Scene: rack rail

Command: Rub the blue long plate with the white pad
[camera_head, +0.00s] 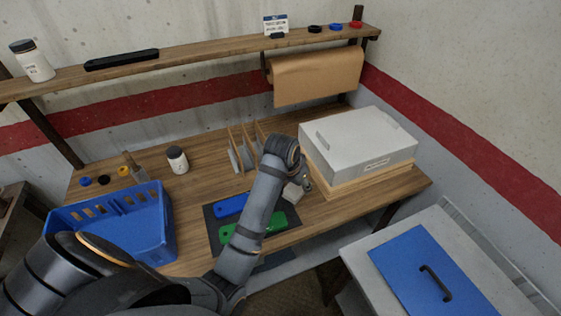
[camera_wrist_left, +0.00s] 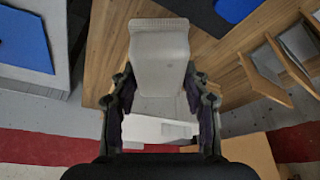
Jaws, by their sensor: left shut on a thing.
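The blue long plate (camera_head: 232,205) lies flat on a dark mat (camera_head: 213,234) near the front of the bench, partly hidden by my left arm. A corner of blue also shows at the top of the left wrist view (camera_wrist_left: 235,8). My left gripper (camera_head: 303,182) is to the right of the plate, apart from it. It is shut on the white pad (camera_head: 292,193); the left wrist view shows the pad (camera_wrist_left: 158,60) between both fingers (camera_wrist_left: 159,95). My right gripper does not show.
A green plate (camera_head: 272,224) lies in front of the blue one. Wooden dividers (camera_head: 240,150) stand behind. A grey box (camera_head: 355,143) is at right, a blue crate (camera_head: 165,220) at left. A white bottle (camera_head: 177,160) stands behind the crate. A shelf (camera_head: 205,54) runs above.

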